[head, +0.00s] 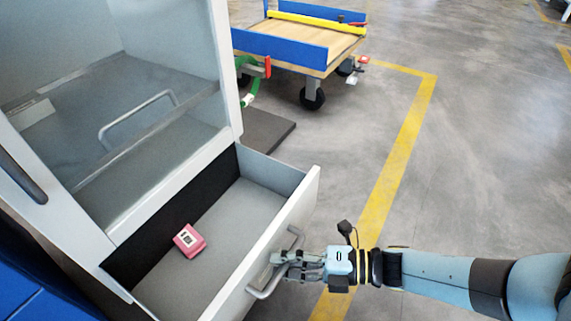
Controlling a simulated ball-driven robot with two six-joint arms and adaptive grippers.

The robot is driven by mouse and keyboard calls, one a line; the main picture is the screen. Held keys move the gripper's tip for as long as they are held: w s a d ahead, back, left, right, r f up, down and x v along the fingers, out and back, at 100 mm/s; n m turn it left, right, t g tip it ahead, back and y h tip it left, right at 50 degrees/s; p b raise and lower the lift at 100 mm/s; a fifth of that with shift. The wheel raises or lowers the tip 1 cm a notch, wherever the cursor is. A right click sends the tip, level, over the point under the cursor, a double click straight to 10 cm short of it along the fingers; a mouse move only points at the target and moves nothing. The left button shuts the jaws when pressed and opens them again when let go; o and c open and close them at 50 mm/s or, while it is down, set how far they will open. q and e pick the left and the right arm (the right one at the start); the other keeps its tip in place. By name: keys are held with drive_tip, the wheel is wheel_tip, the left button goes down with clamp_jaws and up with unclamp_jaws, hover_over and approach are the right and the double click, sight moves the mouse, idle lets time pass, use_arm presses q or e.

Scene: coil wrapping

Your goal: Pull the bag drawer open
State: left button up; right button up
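The bag drawer (252,205) is pulled out from the white cabinet in the head view, with its grey floor in sight. A small pink box with a black-and-white label (189,240) lies inside it. The drawer's curved metal handle (262,293) is on its white front. My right gripper (280,262) comes in from the right and is at the middle of this handle. Its fingers look closed around the bar and hide part of it. My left gripper is out of view.
The white cabinet (218,75) stands above the drawer, with another metal handle (137,118) inside its frame. A blue-sided cart with a wooden top (310,45) stands behind. A dark flat slab (266,130) lies beside the cabinet. The floor to the right is clear.

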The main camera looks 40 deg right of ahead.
drive_tip(key=shift+o, duration=1.4)
drive_tip(key=shift+f, duration=0.1)
drive_tip(key=shift+s, duration=0.15)
drive_tip(key=v, duration=1.2)
